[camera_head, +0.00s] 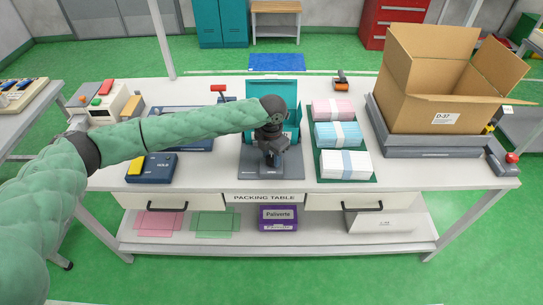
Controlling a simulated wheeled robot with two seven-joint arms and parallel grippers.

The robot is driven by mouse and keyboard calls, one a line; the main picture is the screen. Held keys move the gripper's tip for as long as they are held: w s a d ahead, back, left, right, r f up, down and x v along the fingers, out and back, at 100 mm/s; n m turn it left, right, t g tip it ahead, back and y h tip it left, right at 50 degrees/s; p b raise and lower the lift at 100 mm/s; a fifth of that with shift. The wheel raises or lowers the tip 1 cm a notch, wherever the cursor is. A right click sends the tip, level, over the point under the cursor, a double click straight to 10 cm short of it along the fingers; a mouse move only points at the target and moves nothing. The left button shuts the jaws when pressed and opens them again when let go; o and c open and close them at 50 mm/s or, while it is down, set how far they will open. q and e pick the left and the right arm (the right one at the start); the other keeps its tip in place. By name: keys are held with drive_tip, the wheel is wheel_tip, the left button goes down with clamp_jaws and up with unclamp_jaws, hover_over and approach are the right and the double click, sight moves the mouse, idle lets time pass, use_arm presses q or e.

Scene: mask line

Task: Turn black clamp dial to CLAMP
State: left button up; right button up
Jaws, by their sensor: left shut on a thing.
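My left arm reaches in from the left across the table. My left gripper (274,158) points down at the teal fixture (288,91) on its grey base (290,168), near the table's middle. The gripper is shut on a dark part at the front of this fixture, which I take to be the black clamp dial. The hand and fingers hide most of the dial, so its pointer and the CLAMP mark cannot be read. My right gripper is not in view.
Right of the fixture, pink, blue and white mask stacks (343,164) lie on a green mat. Further right an open cardboard box (437,95) stands on a grey platform. A dark blue box (152,168) with a yellow part lies left. The white table's (215,178) front strip is clear.

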sight(271, 158)
use_arm(q)
drive_tip(key=shift+w+r, duration=0.1)
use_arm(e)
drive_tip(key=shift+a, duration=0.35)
use_arm(q)
drive_tip(key=o, duration=0.9)
drive_tip(key=shift+o, duration=0.4)
drive_tip(key=shift+r, duration=0.2)
wheel_tip(271, 158, up, 6)
drive_tip(key=shift+r+b, duration=0.1)
drive_tip(key=shift+b, duration=1.1)
drive_tip(key=shift+r, duration=0.55)
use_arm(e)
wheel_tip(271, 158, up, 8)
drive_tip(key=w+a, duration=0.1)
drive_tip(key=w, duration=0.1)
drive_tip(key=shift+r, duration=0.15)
